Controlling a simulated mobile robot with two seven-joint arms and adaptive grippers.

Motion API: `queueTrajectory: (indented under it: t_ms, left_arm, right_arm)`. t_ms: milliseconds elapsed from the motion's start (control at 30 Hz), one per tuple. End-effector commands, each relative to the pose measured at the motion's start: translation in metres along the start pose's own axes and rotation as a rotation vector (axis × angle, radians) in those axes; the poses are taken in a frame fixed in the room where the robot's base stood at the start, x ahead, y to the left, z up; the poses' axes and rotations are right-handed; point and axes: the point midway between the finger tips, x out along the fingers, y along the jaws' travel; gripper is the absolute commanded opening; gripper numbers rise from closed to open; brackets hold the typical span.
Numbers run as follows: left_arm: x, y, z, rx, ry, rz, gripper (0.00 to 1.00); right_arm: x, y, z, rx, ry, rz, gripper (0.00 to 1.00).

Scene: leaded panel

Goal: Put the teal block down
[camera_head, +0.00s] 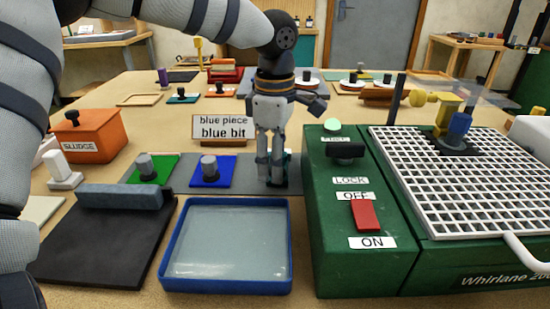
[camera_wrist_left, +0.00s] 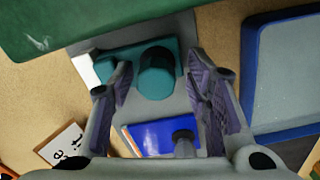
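The teal block (camera_wrist_left: 157,75) is a flat plate with a round knob, lying on a grey strip (camera_wrist_left: 150,30) in the left wrist view. In the head view only slivers of the teal block (camera_head: 293,158) show behind my fingers. My right gripper is not in view.
A blue-rimmed tray (camera_head: 226,287) lies in front, the green machine (camera_head: 345,262) stands right, and a sign (camera_head: 222,128) behind.

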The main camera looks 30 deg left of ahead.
Motion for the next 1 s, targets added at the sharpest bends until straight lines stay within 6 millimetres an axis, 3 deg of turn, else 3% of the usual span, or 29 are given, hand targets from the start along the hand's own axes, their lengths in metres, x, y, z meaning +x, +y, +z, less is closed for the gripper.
queueTrajectory:
  t_ms: [267,600,700,1000]
  left_arm:
    - [-0.008,0.001,0.000,0.000,0.000,0.002,0.45]
    - [-0.094,0.001,0.001,-0.001,-0.002,0.002,0.45]
    - [-0.111,0.001,0.000,0.000,0.000,0.000,0.45]
    - [-0.123,0.000,0.000,0.000,0.000,0.000,0.45]
  right_arm:
    - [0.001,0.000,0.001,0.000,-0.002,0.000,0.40]
    - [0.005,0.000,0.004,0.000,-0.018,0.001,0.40]
    - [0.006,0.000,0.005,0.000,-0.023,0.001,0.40]
    - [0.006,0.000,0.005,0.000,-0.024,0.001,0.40]
